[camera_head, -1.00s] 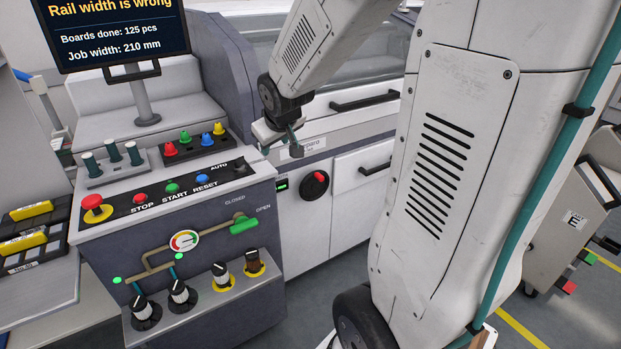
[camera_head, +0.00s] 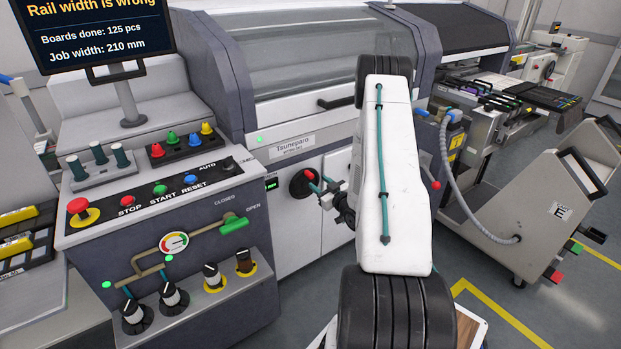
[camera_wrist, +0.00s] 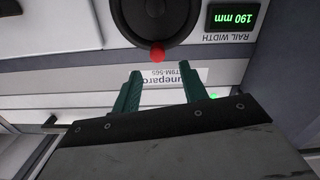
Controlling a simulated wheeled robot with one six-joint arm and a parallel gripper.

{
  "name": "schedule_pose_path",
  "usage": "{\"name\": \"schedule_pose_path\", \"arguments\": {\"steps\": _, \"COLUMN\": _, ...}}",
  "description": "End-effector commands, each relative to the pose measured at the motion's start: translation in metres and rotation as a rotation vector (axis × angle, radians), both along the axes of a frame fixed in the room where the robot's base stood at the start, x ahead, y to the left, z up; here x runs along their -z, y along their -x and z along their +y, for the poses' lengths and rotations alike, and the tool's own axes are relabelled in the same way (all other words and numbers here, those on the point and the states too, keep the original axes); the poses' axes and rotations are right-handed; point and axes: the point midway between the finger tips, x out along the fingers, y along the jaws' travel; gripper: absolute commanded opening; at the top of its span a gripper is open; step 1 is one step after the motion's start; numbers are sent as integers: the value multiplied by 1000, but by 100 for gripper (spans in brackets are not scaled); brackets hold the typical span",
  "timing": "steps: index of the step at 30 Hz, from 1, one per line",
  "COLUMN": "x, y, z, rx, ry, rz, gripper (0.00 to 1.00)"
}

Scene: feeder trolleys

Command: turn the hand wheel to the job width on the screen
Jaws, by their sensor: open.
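The screen (camera_head: 105,35) reads "Rail width is wrong" and "Job width: 210 mm". The black hand wheel (camera_head: 303,186) with its red knob (camera_head: 311,173) is on the machine's front panel. In the wrist view, which is upside down, the wheel (camera_wrist: 153,18) is at the top, with the red knob (camera_wrist: 157,54) on its rim. The green RAIL WIDTH display (camera_wrist: 233,14) reads 190 mm. My gripper (camera_wrist: 160,82) is open and empty. Its two teal fingers point toward the knob, which shows just beyond the fingertips and between them; contact is not visible.
The control console (camera_head: 150,215) with buttons, valves and a green lever (camera_head: 233,224) stands left of my arm. A feeder trolley (camera_head: 535,215) stands at the right. A machine door handle (camera_head: 345,101) is above the wheel. Floor is open between trolley and machine.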

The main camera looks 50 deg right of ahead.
Motion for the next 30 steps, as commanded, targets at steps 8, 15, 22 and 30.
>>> {"name": "schedule_pose_path", "arguments": {"steps": 8, "x": 8, "y": -8, "z": -6, "rx": 1, "ry": -3, "rz": -43, "gripper": 43}}
{"name": "schedule_pose_path", "arguments": {"steps": 15, "x": 8, "y": -47, "z": -14, "rx": -1, "ry": -3, "rz": -41, "gripper": 43}}
{"name": "schedule_pose_path", "arguments": {"steps": 22, "x": 8, "y": -65, "z": -19, "rx": 1, "ry": -5, "rz": -40, "gripper": 43}}
{"name": "schedule_pose_path", "arguments": {"steps": 30, "x": 8, "y": -67, "z": -20, "rx": 1, "ry": -5, "rz": -40, "gripper": 43}}
